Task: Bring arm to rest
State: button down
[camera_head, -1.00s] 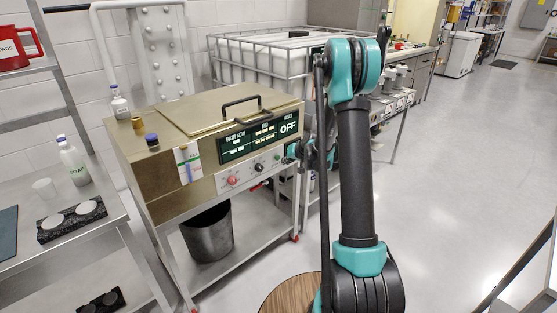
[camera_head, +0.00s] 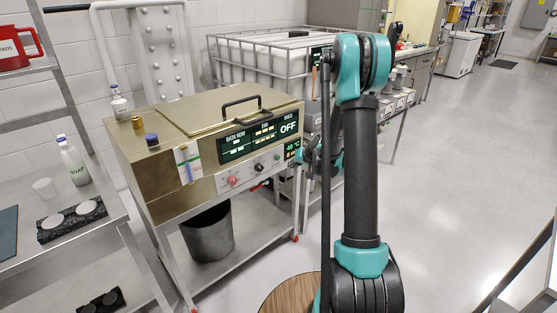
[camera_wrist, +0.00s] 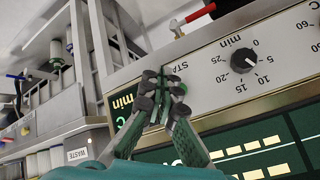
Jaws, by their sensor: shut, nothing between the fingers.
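My gripper (camera_wrist: 165,88) shows in the wrist view with its teal and black fingers shut and empty. Its tips lie in front of the panel beside a lettering starting "STA", and cover part of it. I cannot tell whether they touch the panel. In the head view my arm stands folded to the right of the brass-coloured bath unit (camera_head: 150,185), with the gripper end by the panel's right edge, partly hidden by the arm.
A minute dial (camera_wrist: 243,61) and a red-handled part (camera_wrist: 195,17) are close to the fingers. A wire cage (camera_head: 240,58) stands behind the arm. A steel shelf (camera_head: 105,215) with a bottle (camera_head: 73,165) is at left. The floor (camera_head: 460,160) at right is clear.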

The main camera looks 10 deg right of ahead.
jog(key=s+r+n+g+h, duration=0.1)
jog(key=s+r, duration=0.3)
jog(key=s, duration=0.6)
jog(key=s+r+g+h, duration=0.1)
jog(key=s+r, duration=0.3)
jog(key=s, duration=0.6)
jog(key=s+d+f+h, duration=0.1)
jog(key=s, duration=0.9)
jog(key=s+d+f+g+h, duration=0.1)
jog(key=s+d, duration=0.1)
jog(key=s, duration=0.8)
jog(key=shift+f+g, duration=0.2)
jog(key=shift+g, duration=0.1)
